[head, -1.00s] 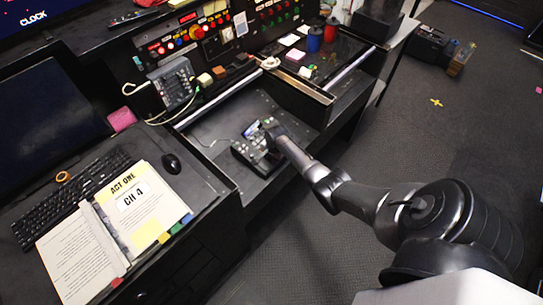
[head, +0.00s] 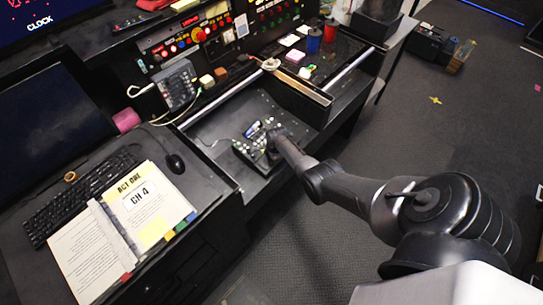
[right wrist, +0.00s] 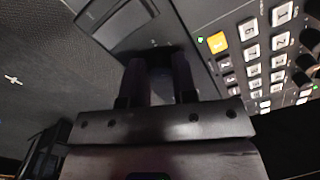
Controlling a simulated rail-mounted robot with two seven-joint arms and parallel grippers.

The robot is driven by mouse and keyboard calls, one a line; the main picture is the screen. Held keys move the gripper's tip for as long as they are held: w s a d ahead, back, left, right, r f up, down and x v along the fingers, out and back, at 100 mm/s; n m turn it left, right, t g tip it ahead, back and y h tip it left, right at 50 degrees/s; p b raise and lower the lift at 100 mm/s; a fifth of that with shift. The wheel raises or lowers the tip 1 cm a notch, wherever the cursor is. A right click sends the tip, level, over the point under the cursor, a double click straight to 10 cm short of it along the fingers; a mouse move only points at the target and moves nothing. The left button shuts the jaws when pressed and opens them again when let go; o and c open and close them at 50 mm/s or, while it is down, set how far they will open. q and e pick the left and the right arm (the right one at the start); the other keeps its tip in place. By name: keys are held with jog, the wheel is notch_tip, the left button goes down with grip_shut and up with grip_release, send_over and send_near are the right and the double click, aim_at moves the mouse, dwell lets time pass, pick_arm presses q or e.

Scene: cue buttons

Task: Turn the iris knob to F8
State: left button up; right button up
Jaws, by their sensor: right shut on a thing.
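A small dark control panel (head: 247,151) with light buttons lies on the lower desk shelf in the head view. In the right wrist view the panel (right wrist: 208,22) shows rows of white keys (right wrist: 252,52), an orange key (right wrist: 217,42) and dark round knobs at the right edge. My right gripper (head: 271,138) is down at the panel's right side. In the right wrist view its two dark fingers (right wrist: 158,75) are close together, shut on a dark part of the panel, apparently the iris knob. The fingers hide most of it, and no F8 mark is readable. My left gripper is out of view.
An open binder (head: 135,210), keyboard (head: 82,195) and mouse (head: 175,162) lie on the desk at left. A keypad box (head: 177,85) and a lit button console (head: 190,38) stand behind. Red and blue cups (head: 322,35) stand at the back. Floor at right is mostly open.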

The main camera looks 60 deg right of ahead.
dwell(0.3)
jog(key=o, duration=0.7)
jog(key=shift+c, duration=0.2)
jog(key=shift+r, duration=0.1)
jog(key=shift+r+p, duration=0.3)
notch_tip(320, 180, up, 13)
jog(key=s+p, duration=0.2)
jog(key=p, duration=0.3)
